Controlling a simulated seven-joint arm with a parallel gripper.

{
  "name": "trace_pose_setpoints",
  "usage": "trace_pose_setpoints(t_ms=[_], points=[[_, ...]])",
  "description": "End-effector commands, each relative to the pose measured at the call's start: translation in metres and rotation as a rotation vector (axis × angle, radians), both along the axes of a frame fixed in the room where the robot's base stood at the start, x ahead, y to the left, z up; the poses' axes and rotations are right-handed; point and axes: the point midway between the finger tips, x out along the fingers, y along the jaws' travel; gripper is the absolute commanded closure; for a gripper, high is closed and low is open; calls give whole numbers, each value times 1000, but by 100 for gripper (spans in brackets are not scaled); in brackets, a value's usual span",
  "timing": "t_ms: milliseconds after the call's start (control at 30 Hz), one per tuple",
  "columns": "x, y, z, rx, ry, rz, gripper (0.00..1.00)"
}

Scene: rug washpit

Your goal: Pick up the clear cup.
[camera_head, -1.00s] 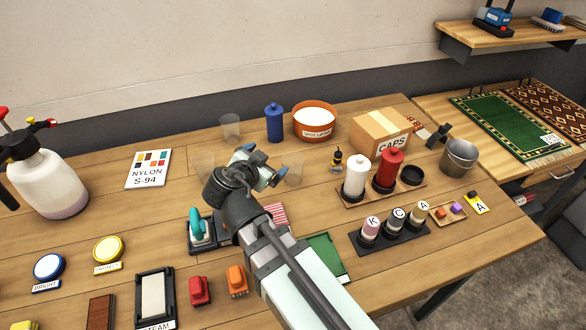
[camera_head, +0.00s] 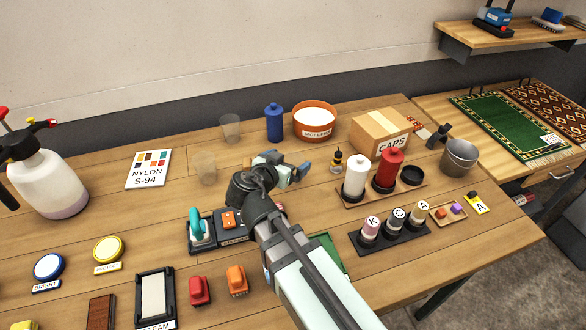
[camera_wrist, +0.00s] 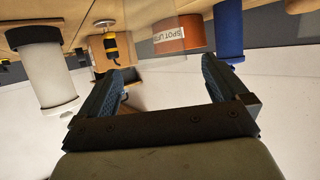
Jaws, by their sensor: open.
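One clear cup (camera_head: 230,127) stands upright at the back of the table, left of the blue bottle (camera_head: 274,122). Another clear cup (camera_head: 205,168) stands nearer, left of my gripper (camera_head: 287,166). My gripper is open over the middle of the table, in front of the orange bowl (camera_head: 315,120). In the wrist view my gripper (camera_wrist: 168,80) shows two spread blue-padded fingers. A faint pale shape lies between them; I cannot tell whether it is a clear cup. The spot where a clear cup showed earlier is covered by my gripper.
The inverted wrist view shows the white spool (camera_wrist: 45,75). On the table, the spool rack (camera_head: 350,203), CAPS box (camera_head: 380,130) and metal bucket (camera_head: 459,157) stand to the right. A NYLON card (camera_head: 148,170) and sprayer (camera_head: 47,183) are left. Bare wood surrounds the nearer cup.

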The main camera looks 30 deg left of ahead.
Motion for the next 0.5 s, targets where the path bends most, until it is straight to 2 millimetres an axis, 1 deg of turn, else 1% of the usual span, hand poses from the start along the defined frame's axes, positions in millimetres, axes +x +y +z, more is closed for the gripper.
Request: trace_pose_setpoints(t_ms=[167, 267, 500], points=[[6, 0, -3, -1, 1, -2, 0], [13, 0, -8, -1, 1, -2, 0], [41, 0, -23, -1, 1, -2, 0]])
